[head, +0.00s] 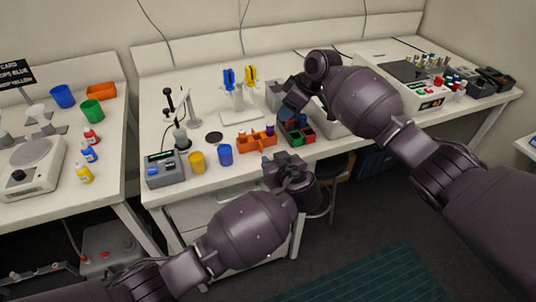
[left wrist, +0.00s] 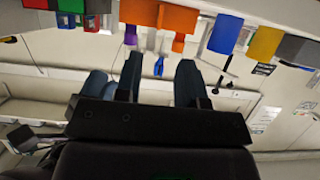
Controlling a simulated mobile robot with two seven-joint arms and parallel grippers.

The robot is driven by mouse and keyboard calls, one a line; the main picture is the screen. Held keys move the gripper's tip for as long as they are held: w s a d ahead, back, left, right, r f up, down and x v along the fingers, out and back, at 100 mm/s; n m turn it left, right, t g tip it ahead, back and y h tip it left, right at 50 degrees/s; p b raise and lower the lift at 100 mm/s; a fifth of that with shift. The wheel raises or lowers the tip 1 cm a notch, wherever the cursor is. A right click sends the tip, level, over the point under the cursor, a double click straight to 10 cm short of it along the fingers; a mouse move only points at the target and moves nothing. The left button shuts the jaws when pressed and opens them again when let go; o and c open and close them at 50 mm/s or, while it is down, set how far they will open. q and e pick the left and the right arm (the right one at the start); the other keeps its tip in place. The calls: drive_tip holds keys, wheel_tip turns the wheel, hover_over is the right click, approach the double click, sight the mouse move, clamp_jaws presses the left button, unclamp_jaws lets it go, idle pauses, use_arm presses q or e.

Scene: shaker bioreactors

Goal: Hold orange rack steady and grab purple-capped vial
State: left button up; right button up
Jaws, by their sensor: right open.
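The orange rack (head: 250,143) stands near the front edge of the middle table and also shows at the top of the left wrist view (left wrist: 168,18). A purple-capped vial (head: 271,131) is at its right end; its purple part shows beside the rack in the left wrist view (left wrist: 130,35). My left gripper (head: 268,161) is just in front of the rack, at the table edge. Its two fingers (left wrist: 158,70) are apart, with nothing held between them. My right gripper (head: 285,115) is open over the multicoloured bin, right of the rack; its fingertips are partly hidden.
The multicoloured bin (head: 299,138) stands right of the rack. A blue cup (head: 225,155) and a yellow cup (head: 197,162) stand left of it. A stand with blue and yellow pipettes (head: 240,95) is behind. A stool (head: 340,180) is below the table.

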sight(259, 141)
use_arm(q)
drive_tip(key=x, duration=0.9)
drive_tip(key=shift+w+f, duration=0.15)
drive_tip(key=shift+w, duration=0.1)
clamp_jaws()
use_arm(e)
drive_tip(key=shift+o, duration=0.3)
